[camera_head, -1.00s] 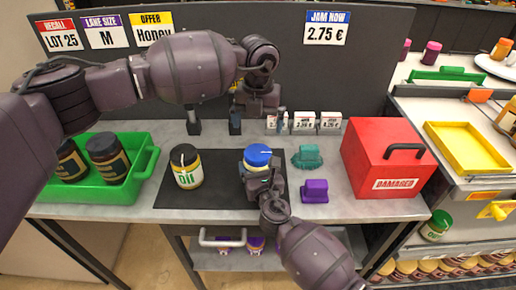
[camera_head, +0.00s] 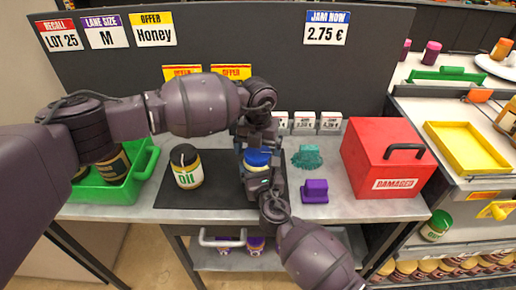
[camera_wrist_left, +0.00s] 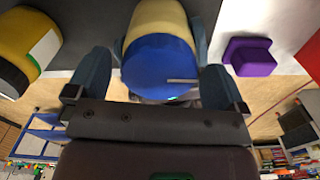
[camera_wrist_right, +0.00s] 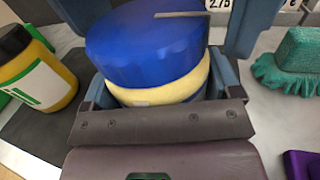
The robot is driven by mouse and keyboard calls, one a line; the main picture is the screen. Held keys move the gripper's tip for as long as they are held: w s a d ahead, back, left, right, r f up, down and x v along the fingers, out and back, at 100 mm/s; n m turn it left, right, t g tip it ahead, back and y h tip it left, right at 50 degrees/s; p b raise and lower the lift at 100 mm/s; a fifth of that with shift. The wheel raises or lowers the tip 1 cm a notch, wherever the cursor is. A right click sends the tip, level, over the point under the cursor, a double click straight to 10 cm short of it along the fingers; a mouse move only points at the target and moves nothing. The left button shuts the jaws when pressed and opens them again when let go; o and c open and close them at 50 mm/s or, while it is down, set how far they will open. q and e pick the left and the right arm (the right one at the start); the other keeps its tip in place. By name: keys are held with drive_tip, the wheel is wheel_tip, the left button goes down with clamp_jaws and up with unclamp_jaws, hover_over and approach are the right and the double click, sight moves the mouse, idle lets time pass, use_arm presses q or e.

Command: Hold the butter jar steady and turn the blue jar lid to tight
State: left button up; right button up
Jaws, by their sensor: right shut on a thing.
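The butter jar (camera_head: 257,169), cream with a blue lid (camera_head: 258,157), stands upright on a black mat (camera_head: 220,195). My right gripper (camera_head: 262,180) is shut on the jar body below the lid; the right wrist view shows the cream body (camera_wrist_right: 165,92) between its fingers. My left gripper (camera_head: 256,148) is above the lid, pointing down. In the left wrist view its fingers stand open either side of the blue lid (camera_wrist_left: 160,65), with gaps visible. The lid top carries a thin grey line. The head view partly hides the jar behind both grippers.
An oil jar (camera_head: 186,167) with a dark lid stands left on the mat. A green tray (camera_head: 148,165) with dark jars is farther left. A green brush (camera_head: 307,157), a purple block (camera_head: 315,190) and a red box (camera_head: 385,155) are to the right.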

use_arm(q)
drive_tip(key=c, duration=0.8)
drive_tip(key=shift+m, duration=0.4)
drive_tip(key=m, duration=0.3)
drive_tip(key=shift+d, duration=0.1)
drive_tip(key=m, duration=0.3)
drive_tip(key=shift+m, duration=0.3)
drive_tip(key=m, duration=0.4)
drive_tip(key=shift+s+d+m, duration=0.1)
drive_tip(key=shift+s+m, duration=0.05)
drive_tip(key=shift+m, duration=1.95)
